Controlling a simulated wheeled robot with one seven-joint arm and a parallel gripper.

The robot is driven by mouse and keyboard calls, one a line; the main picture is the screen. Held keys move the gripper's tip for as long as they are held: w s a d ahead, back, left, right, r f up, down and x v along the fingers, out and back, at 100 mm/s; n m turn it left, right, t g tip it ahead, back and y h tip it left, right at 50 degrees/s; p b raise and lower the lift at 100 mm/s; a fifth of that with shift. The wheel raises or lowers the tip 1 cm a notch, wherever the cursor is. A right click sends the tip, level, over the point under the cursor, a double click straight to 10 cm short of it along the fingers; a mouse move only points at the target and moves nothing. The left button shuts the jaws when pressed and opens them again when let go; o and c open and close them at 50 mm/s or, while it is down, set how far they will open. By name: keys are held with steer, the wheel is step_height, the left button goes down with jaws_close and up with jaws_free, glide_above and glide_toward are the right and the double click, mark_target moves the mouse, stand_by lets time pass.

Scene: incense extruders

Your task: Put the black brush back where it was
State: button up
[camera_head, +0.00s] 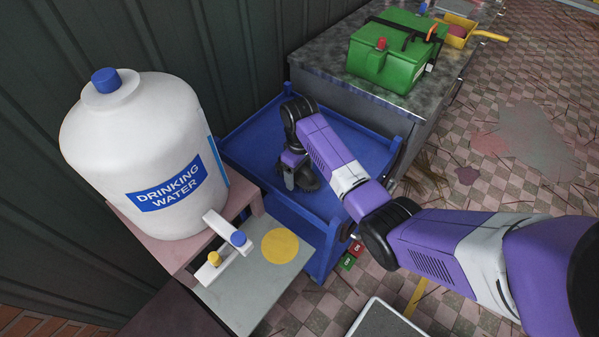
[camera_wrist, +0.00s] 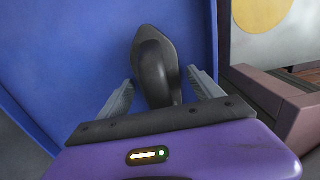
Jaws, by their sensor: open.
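The black brush (camera_wrist: 157,62) lies in the blue cart (camera_head: 349,140). In the wrist view it is a dark piece with a broad end and a narrower rounded part towards my gripper. My gripper (camera_wrist: 160,76) is open, with one finger on each side of the narrower part and a visible gap on both sides. In the head view my gripper (camera_head: 290,184) points down into the cart, beside the dark round part of the brush (camera_head: 308,180). My gripper hides part of the brush there. The place the brush came from cannot be told.
A large white water bottle (camera_head: 140,150) stands on a pink stand (camera_head: 158,238) left of the cart. A grey board with a yellow disc (camera_head: 280,246) is in front. A metal counter (camera_head: 330,63) with a green box (camera_head: 392,62) is behind. The cart's raised walls surround my gripper.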

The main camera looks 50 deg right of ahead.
step_height(320, 180, up, 12)
steer(key=shift+r+p, duration=0.2)
steer(key=shift+p, duration=0.1)
stand_by(0.7)
